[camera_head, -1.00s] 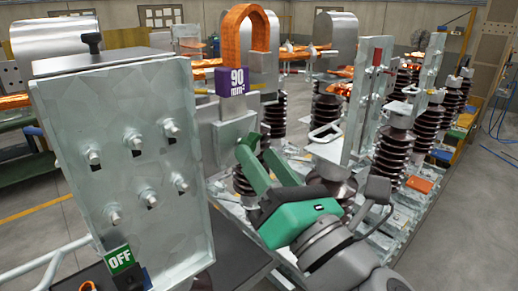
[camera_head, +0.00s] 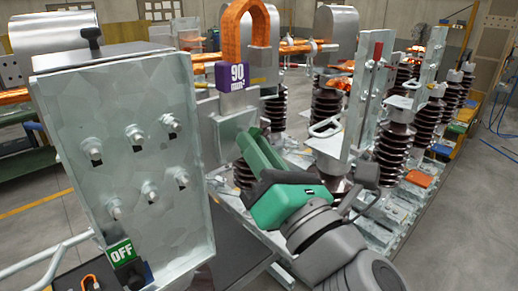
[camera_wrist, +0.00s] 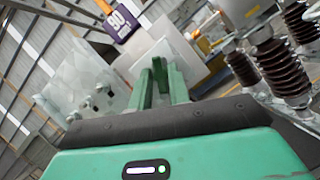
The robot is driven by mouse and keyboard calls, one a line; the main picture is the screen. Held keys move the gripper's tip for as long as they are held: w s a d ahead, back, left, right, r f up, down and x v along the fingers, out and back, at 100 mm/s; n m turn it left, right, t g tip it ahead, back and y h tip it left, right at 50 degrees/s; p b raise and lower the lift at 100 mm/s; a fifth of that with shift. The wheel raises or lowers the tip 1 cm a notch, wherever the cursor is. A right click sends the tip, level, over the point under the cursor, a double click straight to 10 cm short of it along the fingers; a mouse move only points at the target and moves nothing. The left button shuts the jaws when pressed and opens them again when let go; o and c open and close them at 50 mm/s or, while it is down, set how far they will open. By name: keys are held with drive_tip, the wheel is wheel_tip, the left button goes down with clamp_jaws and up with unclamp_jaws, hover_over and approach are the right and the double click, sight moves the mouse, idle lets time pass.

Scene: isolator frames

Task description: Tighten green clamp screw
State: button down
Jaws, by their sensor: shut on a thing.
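My green gripper (camera_head: 255,135) is low in the middle of the head view, pointing up and left. Its green fingers also show in the wrist view (camera_wrist: 160,66), close together in front of pale metal. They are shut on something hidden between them. An orange cable loop (camera_head: 233,30) stands just above and behind the fingers.
Several brown ribbed insulators (camera_head: 395,150) and upright metal plates (camera_head: 368,85) crowd the right. Open floor (camera_head: 480,220) lies at far right.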

drive_tip(key=shift+d+r+m+g+h+p, duration=0.15)
drive_tip(key=shift+m+g+h+p, duration=0.3)
drive_tip(key=shift+m+g+p, duration=2)
drive_tip(key=shift+a+r+m+g+h+p, duration=0.1)
drive_tip(key=shift+r+m+g+h+p, duration=0.3)
drive_tip(key=shift+m+p, duration=4.1)
drive_tip(key=shift+d+f+m+g+h+p, duration=0.1)
drive_tip(key=shift+m+g+h+p, duration=0.9)
drive_tip(key=shift+m, duration=5.15)
drive_tip(key=shift+g+y, duration=0.25)
drive_tip(key=shift+y, duration=0.2)
drive_tip(key=c, duration=1.3)
unclamp_jaws()
drive_tip(key=shift+r, duration=0.1)
